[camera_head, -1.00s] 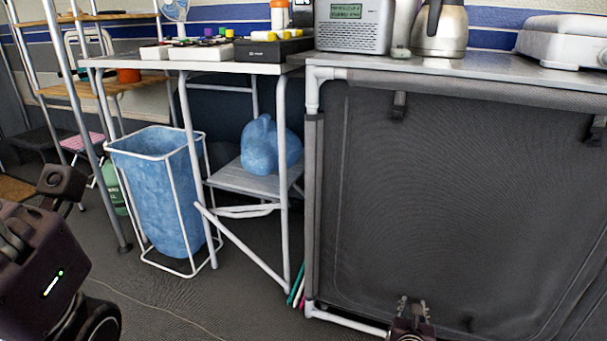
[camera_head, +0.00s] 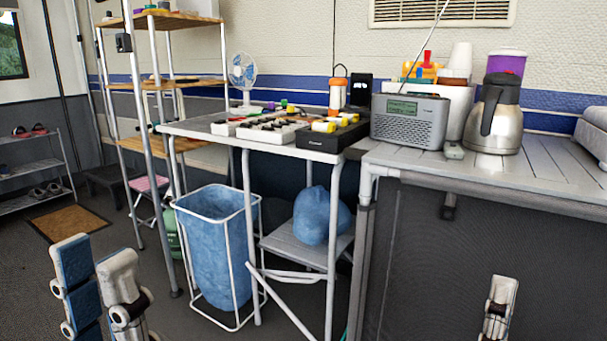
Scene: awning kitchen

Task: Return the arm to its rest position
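My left gripper (camera_head: 97,262) is at the lower left of the head view, above the floor. Its two fingers point up and stand apart, one showing a blue pad. It looks open, and I see nothing between the fingers. My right gripper (camera_head: 499,292) is at the bottom right, in front of the dark cloth front of the counter. It shows nearly end-on, with one pale fingertip visible, so its opening cannot be judged. Both arms behind the grippers are mostly out of the picture.
A grey counter (camera_head: 545,178) holds a radio (camera_head: 408,121) and a steel jug (camera_head: 494,125). A side table (camera_head: 190,127) carries power strips. Open floor (camera_head: 115,232) lies at left, with a mat (camera_head: 70,222).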

